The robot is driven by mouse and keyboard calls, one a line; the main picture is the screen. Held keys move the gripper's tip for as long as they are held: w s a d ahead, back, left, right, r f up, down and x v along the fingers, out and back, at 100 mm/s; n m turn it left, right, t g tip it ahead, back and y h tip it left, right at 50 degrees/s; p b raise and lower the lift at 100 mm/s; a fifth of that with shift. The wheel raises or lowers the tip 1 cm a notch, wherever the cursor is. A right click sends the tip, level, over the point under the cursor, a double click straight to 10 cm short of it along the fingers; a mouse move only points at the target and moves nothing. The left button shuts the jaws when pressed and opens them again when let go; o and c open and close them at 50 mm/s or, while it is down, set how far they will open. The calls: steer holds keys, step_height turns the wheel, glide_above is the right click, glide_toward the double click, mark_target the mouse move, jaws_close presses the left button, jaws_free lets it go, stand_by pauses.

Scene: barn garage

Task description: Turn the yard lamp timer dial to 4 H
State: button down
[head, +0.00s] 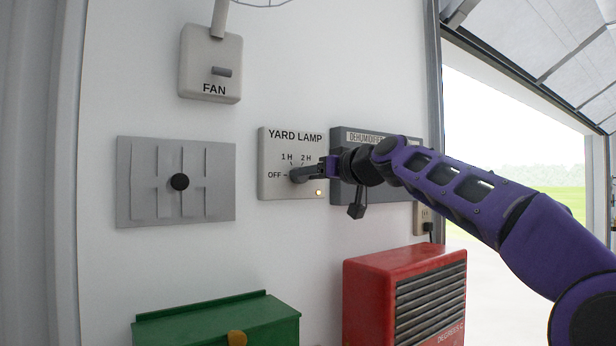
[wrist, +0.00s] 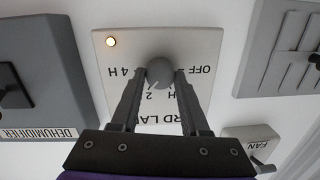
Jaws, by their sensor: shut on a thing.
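The yard lamp timer (head: 275,149) is a pale wall plate with OFF, 1 H and 2 H marks visible in the head view. In the wrist view the plate (wrist: 112,60) appears upside down, with 4 H to the left of the dial and OFF to the right. A small lamp (wrist: 112,41) on the plate glows yellow. My gripper (head: 298,174) reaches the dial from the right; in the wrist view its fingers (wrist: 161,78) are shut on the round grey dial (wrist: 160,69) from both sides. The fingers cover part of the dial and marks, so I cannot tell where it points.
The dehumidifier panel (head: 345,137) is close on the right, partly behind my arm. The fan switch (head: 211,60) is above left, and a grey slotted plate with a black knob (head: 180,182) is left. A green box (head: 215,318) and red heater (head: 370,290) stand below.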

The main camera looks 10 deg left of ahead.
steer(key=shift+f+m+y+b, duration=0.1)
steer(key=shift+m+y+b, duration=0.2)
steer(key=shift+m, duration=2.1)
steer(key=shift+f+m+y+b, duration=0.1)
steer(key=shift+m+y+b, duration=0.15)
steer(key=shift+m, duration=2.15)
steer(key=shift+r, duration=0.1)
steer(key=shift+c, duration=2)
jaws_free()
steer(key=b+v, duration=0.8)
steer(key=v, duration=0.9)
steer(key=shift+d+b, duration=0.15)
steer(key=shift+b, duration=0.2)
